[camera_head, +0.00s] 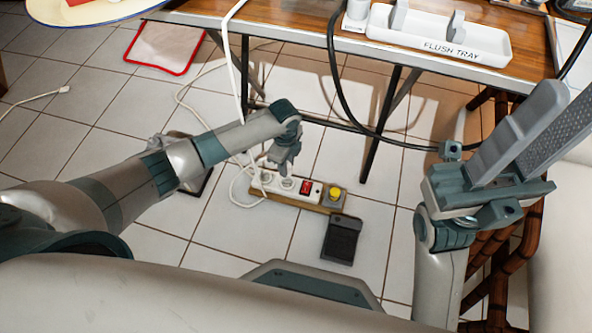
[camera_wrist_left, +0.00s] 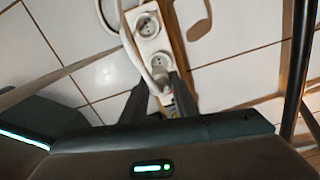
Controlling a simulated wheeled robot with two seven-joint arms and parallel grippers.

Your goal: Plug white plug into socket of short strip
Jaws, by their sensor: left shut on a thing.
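The short strip (camera_head: 272,185) lies on the floor in the head view, a white block on a wooden base with round sockets, a red switch and a yellow button. In the left wrist view its sockets (camera_wrist_left: 148,26) show beyond my fingers. My left gripper (camera_head: 287,168) is low over the strip. It is shut on the white plug, which is mostly hidden between the fingers (camera_wrist_left: 162,92); a white cable curves to it. I cannot tell whether the plug touches a socket. My right gripper (camera_head: 535,130) is raised at the right, fingers apart and empty.
A wooden table (camera_head: 290,12) with a white flush tray (camera_head: 440,36) stands at the back. A black pedal (camera_head: 341,238) lies just in front of the strip. A black cable (camera_head: 340,85) hangs from the table. Another white cable end (camera_head: 64,89) lies on the tiles at left.

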